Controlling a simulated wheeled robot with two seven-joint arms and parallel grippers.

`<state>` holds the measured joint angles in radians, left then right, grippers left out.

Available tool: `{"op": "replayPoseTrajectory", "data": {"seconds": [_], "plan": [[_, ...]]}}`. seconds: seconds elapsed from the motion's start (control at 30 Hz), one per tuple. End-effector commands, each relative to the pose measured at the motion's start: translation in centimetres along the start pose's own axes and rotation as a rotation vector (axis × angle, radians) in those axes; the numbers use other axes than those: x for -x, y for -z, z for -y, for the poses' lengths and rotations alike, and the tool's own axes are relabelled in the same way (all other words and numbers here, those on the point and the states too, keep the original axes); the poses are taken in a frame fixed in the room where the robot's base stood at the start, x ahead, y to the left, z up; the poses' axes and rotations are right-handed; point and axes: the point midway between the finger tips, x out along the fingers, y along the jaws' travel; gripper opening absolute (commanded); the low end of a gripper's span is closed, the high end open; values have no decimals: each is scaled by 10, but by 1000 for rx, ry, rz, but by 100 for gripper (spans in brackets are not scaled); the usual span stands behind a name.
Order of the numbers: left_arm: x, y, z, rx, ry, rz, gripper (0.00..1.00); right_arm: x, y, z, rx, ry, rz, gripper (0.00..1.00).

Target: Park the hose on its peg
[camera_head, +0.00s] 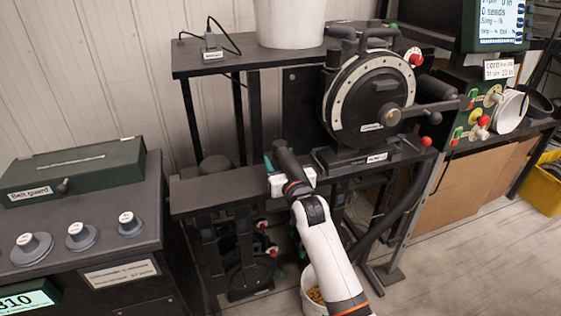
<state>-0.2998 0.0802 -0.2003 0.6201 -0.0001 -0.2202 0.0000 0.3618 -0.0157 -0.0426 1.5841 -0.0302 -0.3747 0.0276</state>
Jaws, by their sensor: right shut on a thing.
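My right gripper (291,182) is at the middle of the view, over the right part of the low black shelf. It is shut on a dark tube-like piece (287,157), which looks like the end of the hose and tilts up to the left. A thick black hose length (408,200) curves down below the seed meter (368,100) and passes behind my right arm. Its link to the held piece is hidden. A small teal piece (268,163) shows just left of the gripper; I cannot tell whether it is the peg. My left gripper is out of view.
The low black shelf (215,190) lies left of the gripper, mostly bare. A white bucket (291,22) stands on the upper shelf (215,65). A control console (80,240) stands at left.

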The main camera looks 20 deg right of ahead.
Motion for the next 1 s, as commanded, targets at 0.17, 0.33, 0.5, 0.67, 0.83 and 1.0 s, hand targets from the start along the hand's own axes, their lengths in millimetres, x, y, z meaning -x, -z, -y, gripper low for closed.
{"op": "replayPoseTrajectory", "data": {"seconds": [0.17, 0.33, 0.5, 0.67, 0.83, 1.0], "plan": [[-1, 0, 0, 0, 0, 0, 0, 0, 2, 0, 0, 0, 3, 23], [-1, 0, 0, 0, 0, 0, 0, 0, 2, 0, 0, 0, 2, 74], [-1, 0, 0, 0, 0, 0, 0, 0, 2, 0, 0, 0, 1, 78], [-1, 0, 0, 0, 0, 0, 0, 1, 4, 0, 0, 0, -2, 78], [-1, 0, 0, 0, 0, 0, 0, 18, 4, 0, 0, 0, -2, 78], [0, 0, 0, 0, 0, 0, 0, 53, 5, 0, 0, 0, -2, 78]]}}
